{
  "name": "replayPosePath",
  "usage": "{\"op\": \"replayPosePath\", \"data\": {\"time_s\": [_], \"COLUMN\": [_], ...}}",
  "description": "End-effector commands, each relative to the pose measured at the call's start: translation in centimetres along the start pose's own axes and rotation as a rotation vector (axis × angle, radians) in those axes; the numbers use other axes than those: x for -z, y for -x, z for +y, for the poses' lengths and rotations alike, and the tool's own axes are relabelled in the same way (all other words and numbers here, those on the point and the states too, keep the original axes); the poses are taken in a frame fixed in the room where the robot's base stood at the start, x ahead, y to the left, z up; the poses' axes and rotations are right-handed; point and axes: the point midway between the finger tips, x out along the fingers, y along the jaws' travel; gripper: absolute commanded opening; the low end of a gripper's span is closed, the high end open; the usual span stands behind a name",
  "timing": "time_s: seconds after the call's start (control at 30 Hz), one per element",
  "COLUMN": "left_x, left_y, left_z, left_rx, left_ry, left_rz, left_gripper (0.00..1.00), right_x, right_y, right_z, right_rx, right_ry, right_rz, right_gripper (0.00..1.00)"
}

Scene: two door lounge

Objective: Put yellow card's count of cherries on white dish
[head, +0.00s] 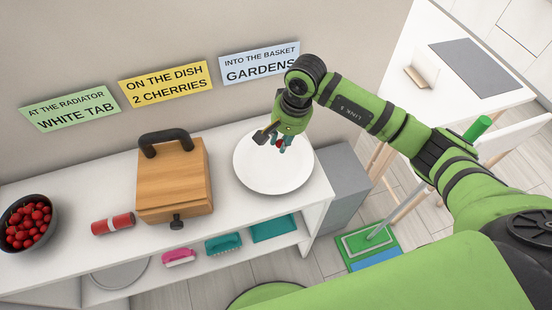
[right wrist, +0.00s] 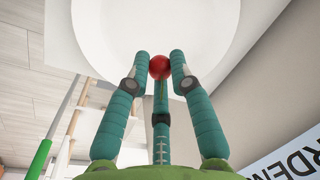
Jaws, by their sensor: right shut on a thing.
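The yellow card (head: 166,84) on the wall reads "ON THE DISH 2 CHERRIES". The white dish (head: 258,178) stands at the right end of the white shelf top, and no cherry shows lying on its visible part. My right gripper (head: 280,143) is over the dish, shut on a red cherry (right wrist: 160,67). In the right wrist view the teal fingers close around the cherry, with the dish (right wrist: 120,30) behind it. The dark bowl (head: 12,244) at the far left holds several red cherries (head: 30,222). My left gripper is not in view.
A green card (head: 70,108) and a blue card (head: 259,64) flank the yellow one. Brushes (head: 222,243) lie on the lower shelf.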

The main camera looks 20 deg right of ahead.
Motion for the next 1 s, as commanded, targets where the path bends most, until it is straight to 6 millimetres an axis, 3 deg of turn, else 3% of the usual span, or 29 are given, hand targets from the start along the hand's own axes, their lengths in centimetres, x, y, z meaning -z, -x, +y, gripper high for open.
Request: {"op": "replayPosePath", "data": {"time_s": [0.4,0.43,0.5,0.83,1.0], "left_x": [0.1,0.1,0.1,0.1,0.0], "left_y": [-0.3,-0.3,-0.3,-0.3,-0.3], "left_z": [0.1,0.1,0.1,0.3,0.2], "left_rx": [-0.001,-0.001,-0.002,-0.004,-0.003], "left_ry": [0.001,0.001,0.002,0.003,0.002], "left_rz": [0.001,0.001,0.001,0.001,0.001], "left_gripper": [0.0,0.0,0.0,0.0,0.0], "right_x": [0.0,0.0,0.0,0.0,0.1], "right_y": [-0.8,-0.8,-0.8,-0.6,1.1], "right_z": [0.1,0.1,0.1,0.1,0.1], "right_rx": [0.0,0.0,0.0,0.0,0.001], "right_ry": [0.001,0.001,0.001,0.001,0.001], "right_rz": [0.0,0.0,0.0,0.0,0.004], "right_gripper": [0.1,0.31,0.5,0.5,0.5]}}
